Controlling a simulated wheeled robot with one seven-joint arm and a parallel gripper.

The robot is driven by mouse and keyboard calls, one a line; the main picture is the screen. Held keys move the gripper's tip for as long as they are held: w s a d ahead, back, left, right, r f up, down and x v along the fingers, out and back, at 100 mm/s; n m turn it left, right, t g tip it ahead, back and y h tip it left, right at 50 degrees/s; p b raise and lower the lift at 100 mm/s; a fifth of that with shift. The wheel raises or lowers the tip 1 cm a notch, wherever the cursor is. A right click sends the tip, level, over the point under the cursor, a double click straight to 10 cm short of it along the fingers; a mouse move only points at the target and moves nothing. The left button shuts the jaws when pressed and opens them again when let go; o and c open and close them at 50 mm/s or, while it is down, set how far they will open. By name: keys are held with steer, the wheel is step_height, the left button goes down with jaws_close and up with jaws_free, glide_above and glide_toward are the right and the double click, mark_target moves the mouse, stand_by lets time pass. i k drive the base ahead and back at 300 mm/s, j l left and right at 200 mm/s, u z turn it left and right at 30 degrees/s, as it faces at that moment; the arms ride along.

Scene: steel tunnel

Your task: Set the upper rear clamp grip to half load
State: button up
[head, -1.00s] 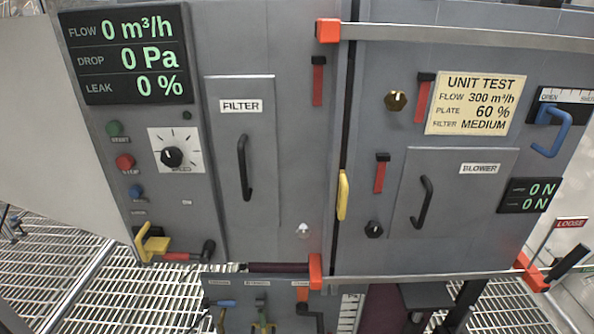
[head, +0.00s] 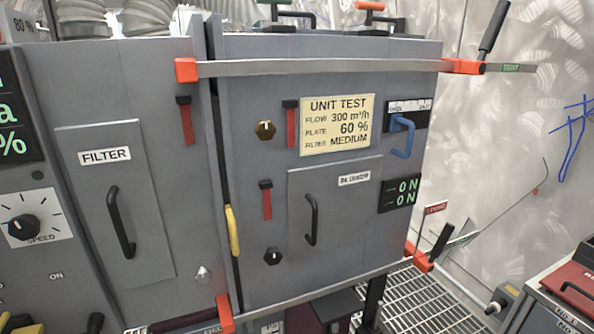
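An upper clamp bar (head: 320,68) runs across the top of the grey cabinet, with an orange jaw (head: 186,70) at its left end. At its right end is an orange sliding head (head: 463,66) with a black grip (head: 493,28) tilted up and to the right. A green mark (head: 512,68) shows on the bar's end; its lettering is too small to read. I cannot tell whether this is the clamp called rear. A lower clamp has an orange head (head: 418,257), a black grip (head: 440,240) and a red LOOSE tag (head: 435,208). My gripper is out of view.
The cabinet front carries a filter door (head: 150,230), a blower door (head: 350,190), a yellow handle (head: 233,230) and a blue lever (head: 402,138). Free space and grating (head: 410,300) lie right of the cabinet. A red-topped case (head: 575,285) stands at the lower right.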

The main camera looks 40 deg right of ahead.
mark_target(490, 36)
steer(key=z, duration=1.25)
